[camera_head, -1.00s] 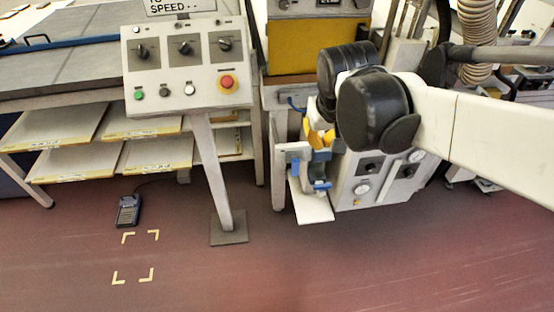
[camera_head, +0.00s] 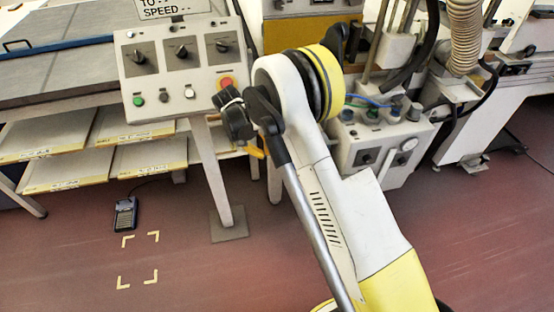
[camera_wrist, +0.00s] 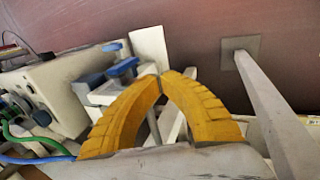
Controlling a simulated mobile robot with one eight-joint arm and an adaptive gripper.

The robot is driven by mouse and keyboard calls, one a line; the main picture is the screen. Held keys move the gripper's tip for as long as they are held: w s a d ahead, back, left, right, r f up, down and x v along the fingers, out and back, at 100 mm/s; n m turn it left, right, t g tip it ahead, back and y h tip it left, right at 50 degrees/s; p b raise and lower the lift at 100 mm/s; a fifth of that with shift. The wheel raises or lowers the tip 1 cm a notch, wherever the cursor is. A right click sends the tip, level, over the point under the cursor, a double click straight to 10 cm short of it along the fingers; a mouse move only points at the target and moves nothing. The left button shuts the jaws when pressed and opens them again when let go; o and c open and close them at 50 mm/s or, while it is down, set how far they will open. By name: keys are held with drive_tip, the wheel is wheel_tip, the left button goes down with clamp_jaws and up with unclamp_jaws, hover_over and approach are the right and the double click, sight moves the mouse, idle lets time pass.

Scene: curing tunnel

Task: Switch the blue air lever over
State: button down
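In the wrist view, my gripper (camera_wrist: 162,75) has its two yellow fingers arched together, with their tips meeting and nothing visible between them. Just beyond the tips, a blue lever-like part (camera_wrist: 122,68) sits on a pale bracket beside a white box. A smaller blue piece (camera_wrist: 111,47) is just above it, and a blue knob (camera_wrist: 41,118) is on the box at the left. I cannot tell for certain which is the air lever. The fingertips look apart from these parts.
The white box (camera_head: 400,165) with gauges and hoses stands right of my arm. A control panel (camera_head: 178,88) with dials and a red button is close left, on a post with a floor plate (camera_wrist: 240,52). Shelves (camera_head: 60,165) are farther left. The floor in front is open.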

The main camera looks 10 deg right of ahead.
drive_tip(key=d+f+b, duration=0.5)
drive_tip(key=d+f, duration=0.2)
drive_tip(key=f, duration=0.2)
drive_tip(key=shift+d+b, duration=0.4)
drive_tip(key=shift+d, duration=0.1)
